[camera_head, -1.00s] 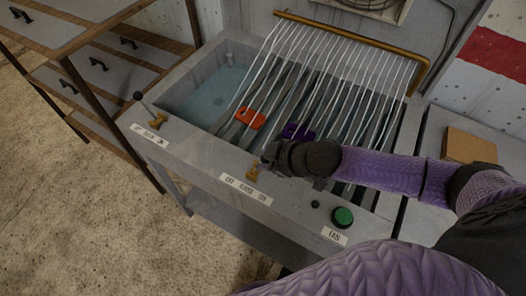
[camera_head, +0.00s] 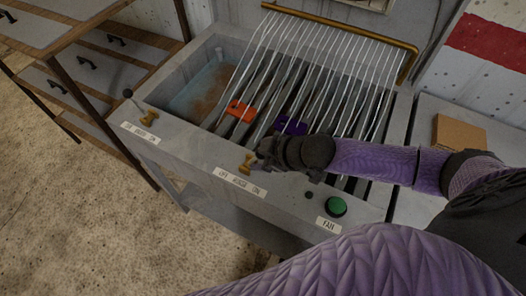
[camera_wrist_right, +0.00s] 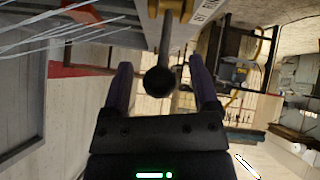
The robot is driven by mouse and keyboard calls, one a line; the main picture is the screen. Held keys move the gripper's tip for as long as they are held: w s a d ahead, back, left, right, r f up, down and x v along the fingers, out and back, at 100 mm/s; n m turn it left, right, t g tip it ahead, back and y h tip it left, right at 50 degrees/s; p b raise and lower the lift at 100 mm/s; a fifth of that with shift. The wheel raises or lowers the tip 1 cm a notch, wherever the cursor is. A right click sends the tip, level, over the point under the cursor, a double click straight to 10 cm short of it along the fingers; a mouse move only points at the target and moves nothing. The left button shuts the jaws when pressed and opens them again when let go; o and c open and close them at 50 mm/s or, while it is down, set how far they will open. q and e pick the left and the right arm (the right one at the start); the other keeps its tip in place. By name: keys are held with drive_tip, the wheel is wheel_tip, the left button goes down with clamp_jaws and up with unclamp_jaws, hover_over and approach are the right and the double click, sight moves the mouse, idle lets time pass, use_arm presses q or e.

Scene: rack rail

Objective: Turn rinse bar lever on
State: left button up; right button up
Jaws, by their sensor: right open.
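The rinse lever has a brass base (camera_head: 248,163) on the sink's front ledge, above a label (camera_head: 240,182) that seems to read OFF RINSE ON. My right gripper (camera_head: 266,150) is at this lever and hides its knob in the head view. In the right wrist view, the lever's dark ball knob (camera_wrist_right: 159,82) and stem show between the two open fingers of my right gripper (camera_wrist_right: 162,76), with a gap on each side. The brass rinse bar (camera_head: 340,27) runs along the back of the sink. My left gripper is not in view.
Another lever (camera_head: 148,117) with a black knob stands at the ledge's left end. A green button (camera_head: 336,207) sits right of my gripper. Thin pale lines (camera_head: 330,65) slope from the bar over slots holding orange (camera_head: 240,111) and purple (camera_head: 290,125) pieces. A cardboard box (camera_head: 460,132) is at right.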

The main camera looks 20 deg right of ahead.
drive_tip(key=shift+r, duration=0.1)
drive_tip(key=p+v, duration=0.3)
drive_tip(key=v, duration=0.6)
drive_tip(key=shift+s+d+r, duration=0.2)
drive_tip(key=shift+s+r, duration=0.05)
drive_tip(key=shift+r, duration=0.05)
